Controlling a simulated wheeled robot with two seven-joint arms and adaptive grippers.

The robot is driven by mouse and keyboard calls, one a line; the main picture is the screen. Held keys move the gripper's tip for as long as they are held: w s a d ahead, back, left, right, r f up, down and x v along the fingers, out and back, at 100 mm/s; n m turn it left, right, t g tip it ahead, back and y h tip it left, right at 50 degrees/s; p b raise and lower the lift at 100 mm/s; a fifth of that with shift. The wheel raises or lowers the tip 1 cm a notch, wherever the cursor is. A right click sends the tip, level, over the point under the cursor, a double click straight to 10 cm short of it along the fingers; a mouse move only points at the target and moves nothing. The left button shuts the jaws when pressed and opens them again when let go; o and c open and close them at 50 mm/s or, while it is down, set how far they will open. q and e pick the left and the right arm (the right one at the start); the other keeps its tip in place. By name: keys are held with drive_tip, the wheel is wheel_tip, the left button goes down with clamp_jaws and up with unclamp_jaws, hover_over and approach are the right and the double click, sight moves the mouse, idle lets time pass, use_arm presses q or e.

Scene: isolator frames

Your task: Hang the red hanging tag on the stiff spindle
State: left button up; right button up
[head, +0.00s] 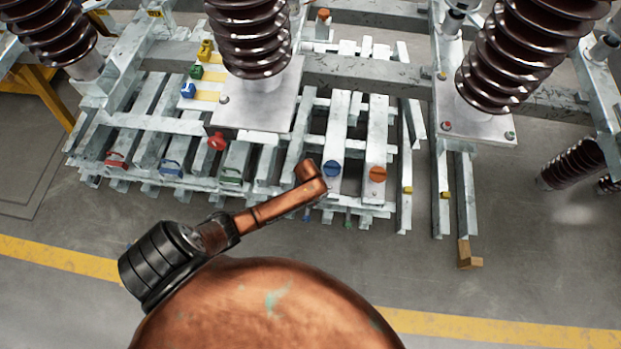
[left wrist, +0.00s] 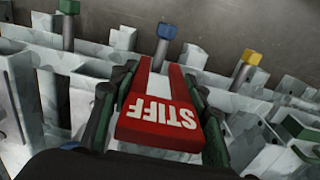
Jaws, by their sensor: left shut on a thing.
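The red hanging tag (left wrist: 158,125) shows large in the left wrist view, with STIFF in white letters, upside down. Two red strips with a gap between them run up from its plate. My left gripper (left wrist: 156,82) is shut on the tag, with a dark green finger on each side. Beyond it stand posts with a blue cap (left wrist: 166,31), a green cap (left wrist: 69,7) and a yellow cap (left wrist: 250,58). The tag appears apart from them. I cannot tell which is the stiff spindle. I cannot make out gripper fingers in the head view; my right gripper is not in view.
Grey steel beams (head: 350,72) and slatted frames fill the middle of the head view. Brown ribbed insulators (head: 250,38) rise above them. Coloured knobs, such as an orange one (head: 377,174), sit on the frames. Open floor (head: 545,260) lies at the right.

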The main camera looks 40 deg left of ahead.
use_arm(q)
drive_tip(key=shift+s+f+b, duration=0.15)
drive_tip(key=shift+f+b, duration=0.85)
drive_tip(key=shift+f, duration=1.95)
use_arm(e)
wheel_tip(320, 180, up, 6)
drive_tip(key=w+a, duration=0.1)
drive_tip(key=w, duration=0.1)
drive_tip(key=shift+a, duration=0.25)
use_arm(q)
drive_tip(key=shift+p, duration=0.75)
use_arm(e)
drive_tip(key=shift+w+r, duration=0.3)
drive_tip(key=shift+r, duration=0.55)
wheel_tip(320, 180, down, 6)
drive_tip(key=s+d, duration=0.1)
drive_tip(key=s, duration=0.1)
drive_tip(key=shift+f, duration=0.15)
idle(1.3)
use_arm(q)
drive_tip(key=shift+f+b, duration=0.35)
drive_tip(key=shift+f, duration=0.2)
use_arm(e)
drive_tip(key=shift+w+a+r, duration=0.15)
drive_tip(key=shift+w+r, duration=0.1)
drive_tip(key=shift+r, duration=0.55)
